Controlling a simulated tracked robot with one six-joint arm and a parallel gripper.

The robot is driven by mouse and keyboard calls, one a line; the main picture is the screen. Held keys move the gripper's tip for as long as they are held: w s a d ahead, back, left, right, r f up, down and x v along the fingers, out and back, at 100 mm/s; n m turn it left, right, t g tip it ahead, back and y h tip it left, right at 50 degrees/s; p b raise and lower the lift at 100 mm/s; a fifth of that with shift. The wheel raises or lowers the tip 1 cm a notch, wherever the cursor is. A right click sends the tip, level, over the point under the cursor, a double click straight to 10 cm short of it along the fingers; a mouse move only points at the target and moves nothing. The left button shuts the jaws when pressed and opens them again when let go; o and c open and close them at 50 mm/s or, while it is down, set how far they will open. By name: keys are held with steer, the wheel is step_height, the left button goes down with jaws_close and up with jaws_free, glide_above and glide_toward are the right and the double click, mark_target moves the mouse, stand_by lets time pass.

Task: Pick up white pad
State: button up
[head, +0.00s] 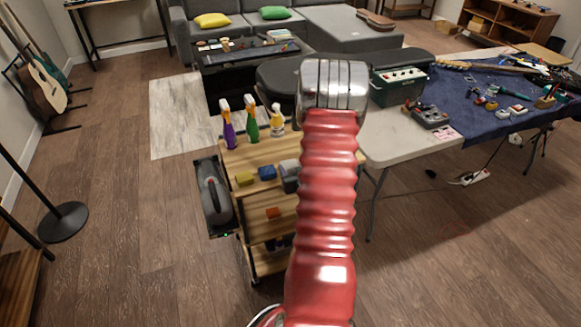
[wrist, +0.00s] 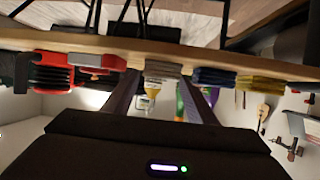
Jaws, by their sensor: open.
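The white pad (wrist: 162,69), a pale grey-white block, shows upside down in the wrist view on the wooden cart top, between a blue pad (wrist: 213,77) and a red-and-grey item (wrist: 98,61). In the head view a greyish block (head: 289,175) to the right of the blue pad (head: 267,173) seems to be the same white pad, partly hidden by my arm. My gripper (wrist: 161,88) is open, its two dark fingers apart with the pad in line between them. I cannot tell the distance left between them. The head view does not show my gripper.
Three spray or squeeze bottles (head: 250,122) stand at the cart's back. A yellow pad (head: 244,178) lies left of the blue one. A red-and-black item (wrist: 50,78) is at the wrist view's left. A white table (head: 385,145) with a blue cloth stands right of the cart.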

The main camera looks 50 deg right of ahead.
mark_target(290, 165)
steer(key=shift+x, duration=1.8)
steer(key=shift+c, duration=0.7)
steer(key=c, duration=0.6)
steer(key=shift+o, duration=0.2)
steer(key=shift+r, duration=5)
